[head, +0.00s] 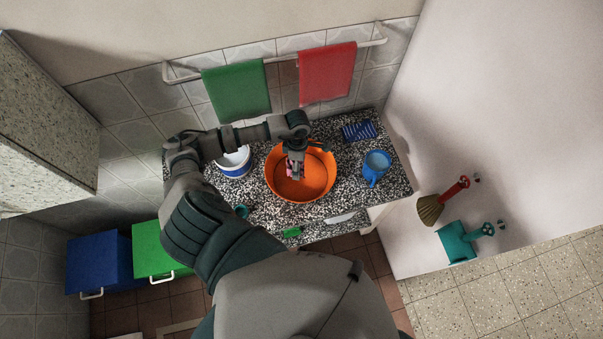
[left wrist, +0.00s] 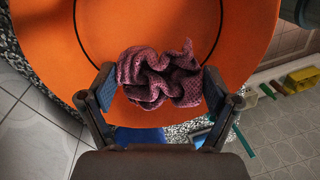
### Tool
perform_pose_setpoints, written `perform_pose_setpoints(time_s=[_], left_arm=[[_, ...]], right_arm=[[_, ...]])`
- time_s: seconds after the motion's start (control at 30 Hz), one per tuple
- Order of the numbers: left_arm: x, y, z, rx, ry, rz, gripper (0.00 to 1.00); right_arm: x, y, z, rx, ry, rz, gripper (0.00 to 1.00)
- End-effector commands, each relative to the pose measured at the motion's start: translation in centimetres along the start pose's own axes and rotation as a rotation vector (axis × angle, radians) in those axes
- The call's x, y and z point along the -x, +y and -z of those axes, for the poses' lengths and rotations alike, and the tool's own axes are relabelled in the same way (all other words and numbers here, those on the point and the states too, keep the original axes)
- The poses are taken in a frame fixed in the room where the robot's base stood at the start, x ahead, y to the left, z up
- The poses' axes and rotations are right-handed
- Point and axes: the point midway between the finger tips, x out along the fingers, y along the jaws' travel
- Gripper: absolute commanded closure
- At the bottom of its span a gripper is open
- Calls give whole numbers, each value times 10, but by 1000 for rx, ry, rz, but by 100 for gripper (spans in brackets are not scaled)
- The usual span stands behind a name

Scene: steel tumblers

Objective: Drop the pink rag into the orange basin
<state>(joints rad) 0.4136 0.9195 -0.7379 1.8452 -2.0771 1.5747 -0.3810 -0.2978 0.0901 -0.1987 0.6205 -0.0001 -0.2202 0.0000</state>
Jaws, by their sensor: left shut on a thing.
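The orange basin (head: 316,188) stands on the speckled counter, and its inside fills much of the left wrist view (left wrist: 50,30). My left gripper (head: 293,170) is over the basin, pointing down. In the left wrist view, my left gripper (left wrist: 158,90) is shut on the crumpled pink rag (left wrist: 158,75), which bunches between the two fingers. In the head view only a small bit of the rag (head: 290,169) shows beside the gripper. I cannot tell whether the rag touches the basin's floor. My right gripper is not in view.
A white and blue tub (head: 234,168) stands left of the basin, and a blue jug (head: 376,165) stands right of it. A blue ribbed item (head: 358,131) lies at the back right. Green (head: 237,93) and red (head: 327,74) towels hang on the rail behind.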

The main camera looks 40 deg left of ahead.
Motion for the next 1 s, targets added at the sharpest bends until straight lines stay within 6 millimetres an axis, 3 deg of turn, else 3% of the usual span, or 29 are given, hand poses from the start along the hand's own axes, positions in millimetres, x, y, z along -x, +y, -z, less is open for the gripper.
perform_pose_setpoints(time_s=[0.03,0.07,0.33,0.5,1.0], left_arm=[[0,0,0,0,1,0,7],[0,0,-1,0,1,0,0],[1,-2,-4,1,4,-2,0],[8,-2,-4,1,3,-4,0],[104,4,2,1,-1,0,0]], right_arm=[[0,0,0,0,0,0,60],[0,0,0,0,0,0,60],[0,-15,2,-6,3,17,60],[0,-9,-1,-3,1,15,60],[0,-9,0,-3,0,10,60]])
